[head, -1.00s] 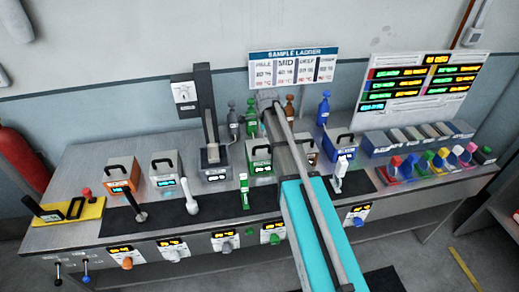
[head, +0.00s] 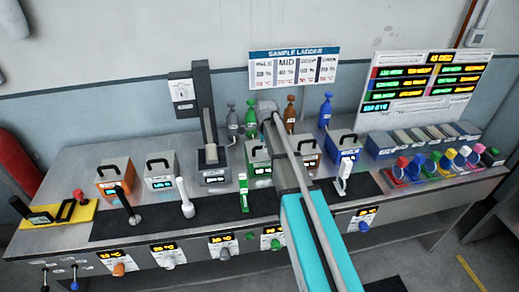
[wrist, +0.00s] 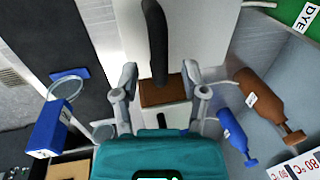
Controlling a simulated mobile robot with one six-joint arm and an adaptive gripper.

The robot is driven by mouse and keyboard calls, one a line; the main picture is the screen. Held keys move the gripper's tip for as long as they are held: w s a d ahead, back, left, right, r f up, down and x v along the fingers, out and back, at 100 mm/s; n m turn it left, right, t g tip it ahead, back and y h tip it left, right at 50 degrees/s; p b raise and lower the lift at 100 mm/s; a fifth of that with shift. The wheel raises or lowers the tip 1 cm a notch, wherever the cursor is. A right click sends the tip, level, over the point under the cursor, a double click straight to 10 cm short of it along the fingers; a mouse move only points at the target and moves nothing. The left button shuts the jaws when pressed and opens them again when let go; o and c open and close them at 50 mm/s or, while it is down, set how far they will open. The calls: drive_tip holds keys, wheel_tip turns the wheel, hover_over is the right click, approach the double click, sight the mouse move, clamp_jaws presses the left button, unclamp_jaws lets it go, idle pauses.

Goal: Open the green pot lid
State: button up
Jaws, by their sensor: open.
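The green pot (head: 258,153) stands in the row at the back of the bench in the head view, partly hidden by my arm. Its lid is not clearly visible there. My gripper is hidden in the head view. In the wrist view my gripper (wrist: 160,92) is open, with two grey fingers apart. A black handle (wrist: 155,40) over a pale surface (wrist: 188,30) shows between and beyond the fingers. I cannot tell whether the fingers touch anything. A green surface marked DYE (wrist: 300,12) shows at the upper right.
The brown pot (head: 309,150) and blue pot (head: 344,152) stand to the right of the green one. Bottles stand behind; a brown bottle (wrist: 268,105) and blue bottle (wrist: 234,132) are right of my gripper. A grey column (head: 205,110) stands to the left.

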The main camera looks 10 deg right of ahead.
drive_tip(key=shift+f, duration=0.35)
